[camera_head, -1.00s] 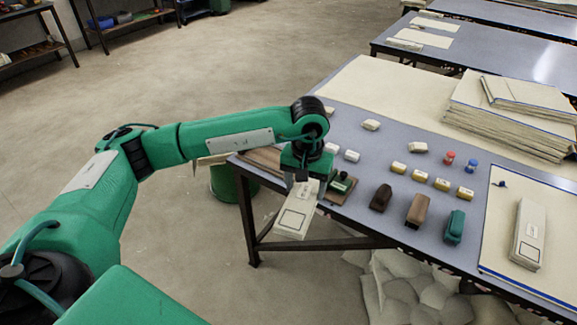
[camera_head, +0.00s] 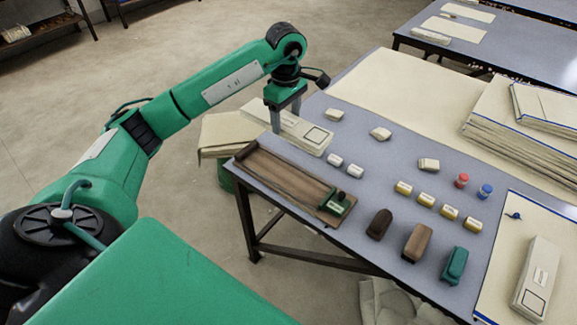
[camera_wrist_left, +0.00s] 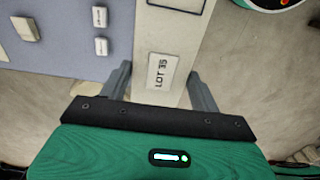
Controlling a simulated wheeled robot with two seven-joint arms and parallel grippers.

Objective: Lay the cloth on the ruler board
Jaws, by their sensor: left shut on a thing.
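The folded cream cloth (camera_head: 308,138) carries a printed rectangle and is held by my left gripper (camera_head: 286,116). In the head view it appears behind the ruler board, partly past the table's left edge; its height above the table is hard to tell. In the left wrist view the cloth (camera_wrist_left: 165,30), with a "LOT 35" label, lies between both fingers of my left gripper (camera_wrist_left: 161,86). The ruler board (camera_head: 285,181) is a long brown wooden board with a raised edge and a green block near its right end. It lies bare along the table's left edge. My right gripper is out of view.
Brown and green blocks (camera_head: 455,266), several yellow-labelled pieces (camera_head: 425,200) and red and blue caps stand further right. Another folded cloth (camera_head: 537,277) lies on a pale sheet. A cloth-topped green bin (camera_head: 222,133) stands beside the table.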

